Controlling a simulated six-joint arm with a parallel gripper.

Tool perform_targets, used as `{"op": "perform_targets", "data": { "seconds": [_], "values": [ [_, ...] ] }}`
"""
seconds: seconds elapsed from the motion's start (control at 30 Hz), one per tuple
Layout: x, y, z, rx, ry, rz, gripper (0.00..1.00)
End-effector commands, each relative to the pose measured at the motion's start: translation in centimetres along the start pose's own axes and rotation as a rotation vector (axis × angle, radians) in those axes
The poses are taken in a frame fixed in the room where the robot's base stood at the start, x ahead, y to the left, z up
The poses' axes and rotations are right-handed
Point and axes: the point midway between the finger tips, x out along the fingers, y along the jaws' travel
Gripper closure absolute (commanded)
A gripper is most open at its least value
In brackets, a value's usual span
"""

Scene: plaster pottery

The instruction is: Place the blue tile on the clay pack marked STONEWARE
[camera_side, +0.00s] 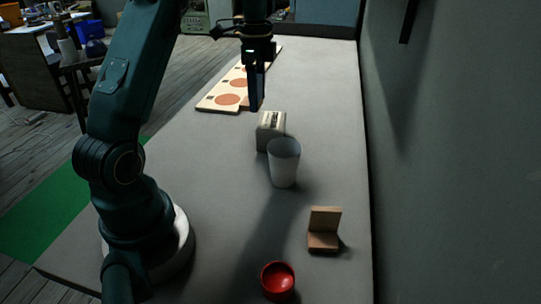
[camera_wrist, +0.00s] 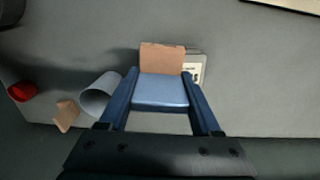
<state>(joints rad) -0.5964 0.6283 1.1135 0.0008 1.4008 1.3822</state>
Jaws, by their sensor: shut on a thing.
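My gripper (camera_side: 257,106) points down, its two blue fingers shut on the blue tile. In the wrist view the tile's blue face (camera_wrist: 160,92) lies between the fingers (camera_wrist: 165,78), with a terracotta part (camera_wrist: 162,58) at its far end. In the side view the fingers hide most of the tile; a brown edge shows. A grey-beige clay pack (camera_side: 266,136) stands just below and right of the gripper in that picture. Its label (camera_wrist: 194,73) shows in the wrist view, partly hidden by the tile; I cannot read it. The tile appears above and apart from the pack.
A white cup (camera_side: 284,165) stands close in front of the pack. An L-shaped brown tile (camera_side: 323,240) and a red bowl (camera_side: 277,280) are nearer the camera. A pale board with terracotta discs (camera_side: 208,105) lies behind the gripper. A wall (camera_side: 440,180) borders the right side.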

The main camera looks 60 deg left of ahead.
Motion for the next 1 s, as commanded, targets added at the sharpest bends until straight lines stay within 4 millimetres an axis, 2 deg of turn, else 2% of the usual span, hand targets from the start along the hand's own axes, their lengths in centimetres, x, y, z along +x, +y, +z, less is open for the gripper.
{"op": "perform_targets", "data": {
  "seconds": [0.13,0.47,0.87,0.9,0.97,1.0],
  "values": [
    [0.7,-0.2,-1.1,0.0,0.0,0.001,0.95],
    [4.5,-0.2,-1.1,-0.001,0.0,0.002,0.95],
    [4.9,-0.2,-1.1,-0.001,0.0,0.0,0.95],
    [5.0,-0.2,-1.1,-0.001,0.0,0.0,0.31],
    [5.0,-0.2,-1.1,-0.001,0.0,-0.001,0.08],
    [5.0,-0.2,-1.1,-0.001,0.0,-0.001,0.05]
  ]
}}
